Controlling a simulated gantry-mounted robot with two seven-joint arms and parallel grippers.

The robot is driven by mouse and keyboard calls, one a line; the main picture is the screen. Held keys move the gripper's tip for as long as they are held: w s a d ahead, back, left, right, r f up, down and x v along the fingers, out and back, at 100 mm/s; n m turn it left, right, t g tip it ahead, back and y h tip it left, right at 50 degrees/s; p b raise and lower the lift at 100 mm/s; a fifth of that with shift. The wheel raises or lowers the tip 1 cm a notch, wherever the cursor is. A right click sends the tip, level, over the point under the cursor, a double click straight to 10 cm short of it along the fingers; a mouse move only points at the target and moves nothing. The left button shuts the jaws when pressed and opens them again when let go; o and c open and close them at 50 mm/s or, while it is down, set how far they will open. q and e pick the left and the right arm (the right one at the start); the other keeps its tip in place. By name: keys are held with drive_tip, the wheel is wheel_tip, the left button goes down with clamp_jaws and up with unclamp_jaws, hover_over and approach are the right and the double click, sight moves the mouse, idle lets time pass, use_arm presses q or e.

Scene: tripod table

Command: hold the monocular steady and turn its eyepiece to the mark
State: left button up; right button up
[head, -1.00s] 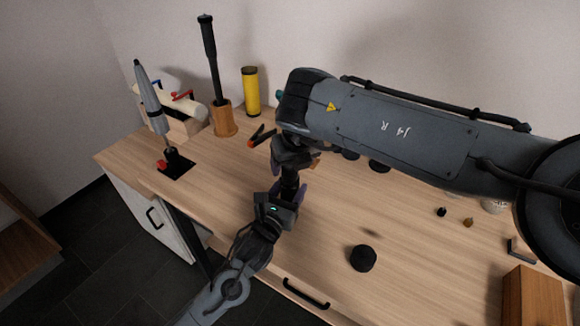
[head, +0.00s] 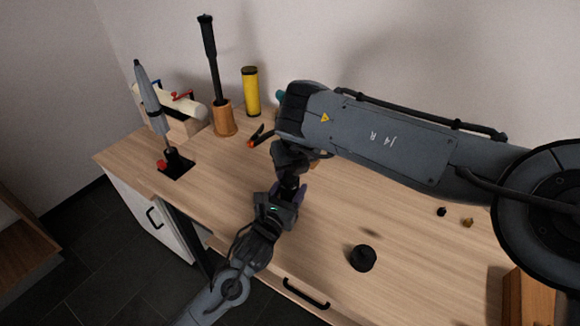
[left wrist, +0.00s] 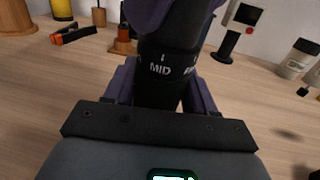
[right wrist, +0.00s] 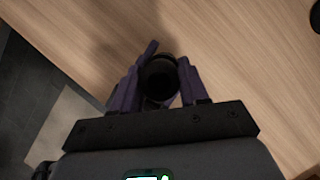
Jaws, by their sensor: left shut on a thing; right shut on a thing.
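The monocular is a black upright barrel (left wrist: 168,62) in the left wrist view, with white "MID" lettering, a short white tick above it and part of another word at right. My left gripper (head: 289,194) is shut on its lower body, one purple finger on each side. My right gripper (right wrist: 160,80) is shut from above on the black round eyepiece (right wrist: 158,76). Its purple fingers also show at the top of the left wrist view and hide the upper barrel. In the head view the two hands meet one above the other and mostly hide the monocular.
A black round piece (head: 362,258) lies on the wooden table (head: 340,215). A black clip with orange tips (head: 258,137), a yellow cylinder (head: 251,92), a wooden pot (head: 224,118) and a grey tool on a stand (head: 152,98) stand behind. Small knobs (head: 467,222) lie at right.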

drive_tip(key=shift+n, duration=0.4)
drive_tip(key=n, duration=0.2)
drive_tip(key=n+y, duration=0.1)
drive_tip(key=shift+w+n+g+y, duration=0.1)
drive_tip(key=shift+n+g+y, duration=0.2)
drive_tip(key=shift+n+g, duration=0.1)
drive_tip(key=n+g, duration=0.1)
drive_tip(key=n, duration=0.2)
drive_tip(key=shift+d+n+y, duration=0.1)
drive_tip(key=shift+n+y, duration=0.2)
drive_tip(key=n+g, duration=0.1)
drive_tip(key=n, duration=0.3)
drive_tip(key=shift+g+y, duration=0.3)
drive_tip(key=shift+g, duration=0.1)
drive_tip(key=shift+w+n+g, duration=0.1)
drive_tip(key=shift+n+g, duration=0.6)
drive_tip(key=shift+n, duration=1.3)
drive_tip(key=shift+d, duration=0.1)
drive_tip(key=o, duration=1)
